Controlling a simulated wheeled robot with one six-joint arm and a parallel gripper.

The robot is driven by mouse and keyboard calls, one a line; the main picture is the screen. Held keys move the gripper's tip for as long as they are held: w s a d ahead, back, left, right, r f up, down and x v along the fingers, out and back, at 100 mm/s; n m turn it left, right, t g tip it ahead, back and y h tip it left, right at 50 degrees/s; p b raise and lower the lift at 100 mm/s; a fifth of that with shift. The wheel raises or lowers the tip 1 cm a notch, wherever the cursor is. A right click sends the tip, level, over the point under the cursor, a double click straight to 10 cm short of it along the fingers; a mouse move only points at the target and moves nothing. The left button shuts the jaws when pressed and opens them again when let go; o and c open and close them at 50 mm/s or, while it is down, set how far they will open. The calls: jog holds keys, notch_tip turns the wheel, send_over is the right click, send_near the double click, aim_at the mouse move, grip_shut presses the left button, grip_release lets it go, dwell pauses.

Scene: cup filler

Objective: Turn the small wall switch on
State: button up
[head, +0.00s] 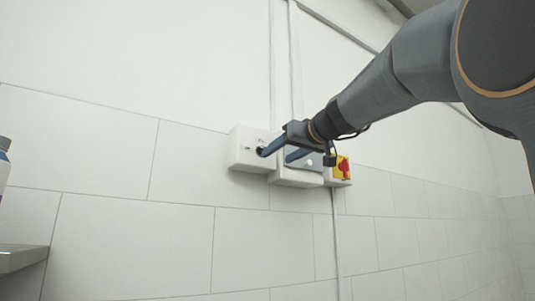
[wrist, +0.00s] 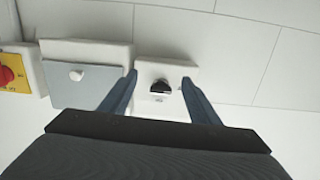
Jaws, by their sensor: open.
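Three switches sit side by side on the wall. A small white switch box (head: 240,157) has a black knob (wrist: 160,87), partly hidden by a finger in the head view. Beside it is a box with a grey front (wrist: 88,86) and a pale round knob (wrist: 76,75). A yellow switch plate with a red knob (head: 345,169) is at the right end in the head view. My gripper (head: 275,156) is open and empty at the white box. In the wrist view its fingertips (wrist: 159,79) are on either side of the black knob, with a gap showing on both sides.
The wall is white with large tiles below. Conduits (head: 294,60) run up from the boxes, and a thin cable (head: 337,230) runs down. A grey ledge (head: 20,257) and part of a bottle (head: 4,160) show at the left edge. Wall left of the boxes is clear.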

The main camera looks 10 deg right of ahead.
notch_tip(320, 180, up, 4)
jog(key=s, duration=0.1)
jog(key=p+x, duration=0.3)
jog(key=x, duration=0.4)
jog(key=shift+w+a+r+n+t+y, duration=0.15)
jog(key=shift+a+r+n+t+y, duration=0.15)
jog(key=shift+r+t, duration=0.15)
jog(key=c, duration=1.1)
